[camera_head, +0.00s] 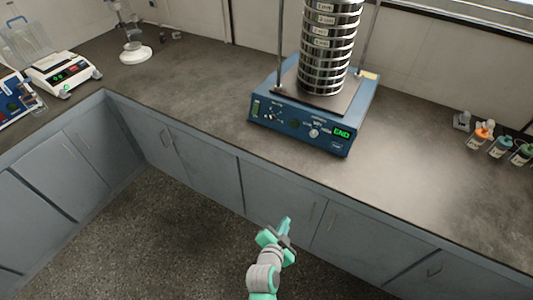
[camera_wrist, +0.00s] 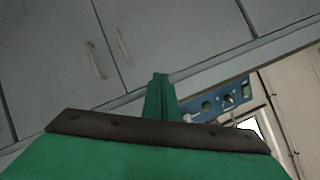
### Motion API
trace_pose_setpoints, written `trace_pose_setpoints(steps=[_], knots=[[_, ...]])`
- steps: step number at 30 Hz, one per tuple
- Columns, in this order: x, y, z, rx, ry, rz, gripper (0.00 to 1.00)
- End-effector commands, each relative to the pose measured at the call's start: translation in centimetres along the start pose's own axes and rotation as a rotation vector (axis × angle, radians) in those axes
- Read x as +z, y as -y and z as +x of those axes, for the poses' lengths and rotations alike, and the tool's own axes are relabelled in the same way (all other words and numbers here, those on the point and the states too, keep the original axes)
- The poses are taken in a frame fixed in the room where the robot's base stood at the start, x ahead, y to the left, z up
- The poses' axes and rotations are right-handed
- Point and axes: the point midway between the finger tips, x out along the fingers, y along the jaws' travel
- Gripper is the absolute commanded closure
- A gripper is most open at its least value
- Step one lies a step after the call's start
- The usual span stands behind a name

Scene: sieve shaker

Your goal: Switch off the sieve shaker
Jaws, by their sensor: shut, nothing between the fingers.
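The sieve shaker (camera_head: 300,130) has a blue base with a stack of metal sieves (camera_head: 327,55) standing on it between two rods. Its front panel has knobs, a switch at the left end (camera_head: 256,108) and a display (camera_head: 342,133) reading END in green. The panel also shows, small and tilted, in the wrist view (camera_wrist: 225,100). My gripper (camera_head: 286,224) is shut and empty, in front of the cabinet doors, below the counter edge and apart from the shaker. In the wrist view its green fingers (camera_wrist: 160,97) are together.
The grey counter (camera_head: 200,90) is clear left and right of the shaker. Small bottles (camera_head: 500,147) stand at the right. A white balance (camera_head: 62,73) and a white-based stand (camera_head: 136,53) are at the left. Grey cabinets (camera_head: 205,165) lie below the counter edge.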

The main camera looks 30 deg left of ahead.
Motion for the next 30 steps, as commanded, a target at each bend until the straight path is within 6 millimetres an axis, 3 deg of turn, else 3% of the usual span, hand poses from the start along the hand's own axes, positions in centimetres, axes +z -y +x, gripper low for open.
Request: trace_pose_setpoints(steps=[1,3,12,24,30], knots=[[0.5,-2.0,-1.5,-0.002,0.002,-0.037,1.0],[0.9,-3.8,-3.5,-0.016,-0.001,-0.089,1.0],[1.8,-9.0,-13.3,-0.06,-0.046,-0.279,1.0],[-0.3,-10.7,-27.4,-0.02,-0.183,-0.468,1.0],[-1.9,-10.2,-31.9,0.026,-0.245,-0.528,1.0]])
